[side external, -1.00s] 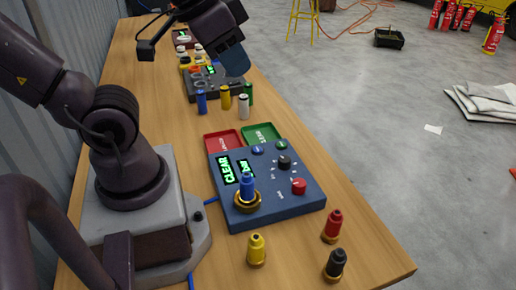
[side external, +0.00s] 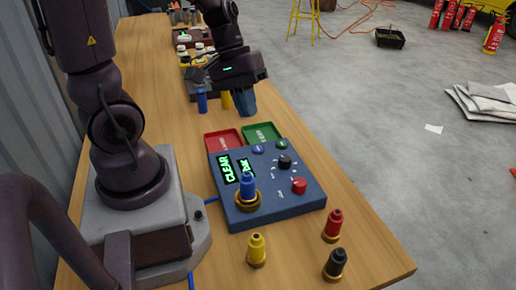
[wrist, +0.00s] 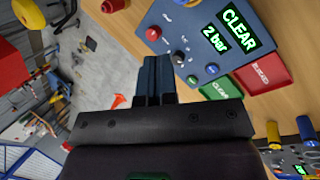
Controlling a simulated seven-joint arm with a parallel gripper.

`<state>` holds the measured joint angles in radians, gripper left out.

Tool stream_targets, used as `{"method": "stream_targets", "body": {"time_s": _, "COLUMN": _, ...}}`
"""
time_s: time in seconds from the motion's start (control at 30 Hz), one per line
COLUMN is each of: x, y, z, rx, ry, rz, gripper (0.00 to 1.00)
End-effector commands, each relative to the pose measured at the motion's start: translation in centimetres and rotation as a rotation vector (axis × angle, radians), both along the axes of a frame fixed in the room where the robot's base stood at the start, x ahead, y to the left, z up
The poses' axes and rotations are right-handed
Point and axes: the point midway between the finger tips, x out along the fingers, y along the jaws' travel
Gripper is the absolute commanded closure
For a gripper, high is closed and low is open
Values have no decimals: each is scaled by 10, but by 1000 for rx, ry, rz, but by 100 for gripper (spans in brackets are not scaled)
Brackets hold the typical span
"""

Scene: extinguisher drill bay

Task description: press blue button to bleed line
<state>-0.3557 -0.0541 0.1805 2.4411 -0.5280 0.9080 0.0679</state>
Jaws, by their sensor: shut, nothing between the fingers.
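The blue control box (side external: 268,190) sits on the wooden bench, its screen (side external: 237,170) lit green with "CLEAR"; in the wrist view a second line (wrist: 214,40) reads "2 bar". A small blue button (side external: 258,149) is on the box's far edge, beside a green button (side external: 282,144). In the wrist view the blue button (wrist: 212,69) and green button (wrist: 193,80) lie right of my fingers. My gripper (side external: 247,114) points down, shut and empty, above and beyond the box's far edge, apart from the buttons. It also shows in the wrist view (wrist: 156,60).
A red tray (side external: 222,140) and a green tray (side external: 262,132) lie between my gripper and the box. The box carries a black knob (side external: 284,161), a red knob (side external: 299,187) and a blue cylinder (side external: 247,187) in a brass ring. Loose cylinders stand in front, including a yellow one (side external: 256,249).

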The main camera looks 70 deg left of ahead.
Motion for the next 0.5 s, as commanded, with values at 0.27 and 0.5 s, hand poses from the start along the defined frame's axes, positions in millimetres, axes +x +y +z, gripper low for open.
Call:
{"method": "stream_targets", "body": {"time_s": 0.27, "x": 23, "y": 48, "z": -61, "rx": -307, "ry": 70, "rz": 581, "gripper": 100}}
{"method": "stream_targets", "body": {"time_s": 0.5, "x": 42, "y": 96, "z": -91, "rx": -402, "ry": -15, "rz": 958, "gripper": 100}}
